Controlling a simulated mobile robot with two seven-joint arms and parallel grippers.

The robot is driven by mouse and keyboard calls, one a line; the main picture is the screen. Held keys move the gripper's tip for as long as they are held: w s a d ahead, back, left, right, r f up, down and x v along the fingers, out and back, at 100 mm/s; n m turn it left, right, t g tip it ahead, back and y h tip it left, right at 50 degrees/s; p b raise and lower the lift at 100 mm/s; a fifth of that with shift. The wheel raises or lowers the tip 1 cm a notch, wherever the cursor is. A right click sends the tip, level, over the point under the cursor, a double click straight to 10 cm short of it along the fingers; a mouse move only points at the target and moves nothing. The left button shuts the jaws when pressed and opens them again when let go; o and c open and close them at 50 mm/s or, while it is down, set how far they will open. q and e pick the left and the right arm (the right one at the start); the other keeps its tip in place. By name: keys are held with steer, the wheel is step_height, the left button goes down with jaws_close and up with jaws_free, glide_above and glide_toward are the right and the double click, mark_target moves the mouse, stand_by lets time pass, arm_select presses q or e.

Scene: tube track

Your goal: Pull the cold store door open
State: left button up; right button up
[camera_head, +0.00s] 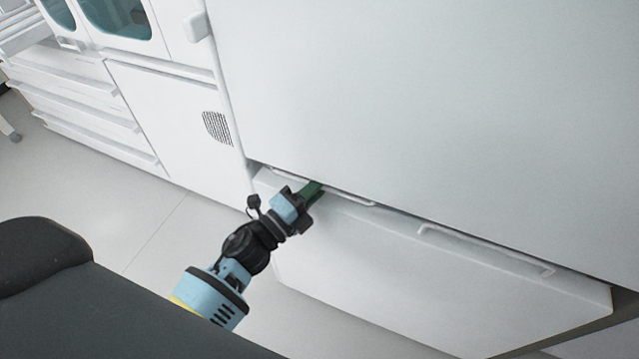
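The large white cold store front fills the right of the head view, with a tall upper panel (420,90) and a lower panel (420,275) below it. A slim bar handle (355,199) runs along the upper left of the lower panel, and a second bar handle (480,249) is to its right. My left gripper (314,188), with green fingers, is at the left handle, its fingertips overlapping the bar in the picture. The fingers are seen end-on and partly hidden by the gripper body, so I cannot tell whether they close around the bar. My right gripper is out of view.
White cabinets with drawers (95,107) and a vented panel (180,120) stand at the left. A glass-windowed unit (125,18) is above them. Pale floor (140,225) is clear in front of the cabinets.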

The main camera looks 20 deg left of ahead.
arm_select(q)
steer(key=shift+c, duration=0.5)
jaws_close()
steer(key=shift+s+f, duration=0.1)
steer(key=shift+s, duration=0.05)
